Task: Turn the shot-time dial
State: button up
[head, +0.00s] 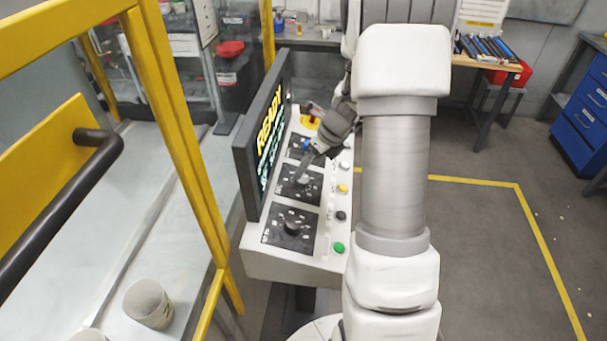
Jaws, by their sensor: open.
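In the head view, a white control console (290,262) has several black dial plates in a row. The near plate carries a dark dial (291,228). The middle plate carries a lighter dial (301,180). The far plate (297,145) is partly covered by my gripper. The labels are too small to read, so I cannot tell which dial is the shot-time one.
A screen (268,135) reading READY stands along the console's left edge. Coloured buttons, including a green one (339,247), line the right side. A red and yellow button (313,118) sits at the far end. A yellow frame (175,120) stands left. Open floor lies right.

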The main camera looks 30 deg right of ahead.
aim_at(304, 179)
jog(key=shift+x, duration=2.55)
grip_shut()
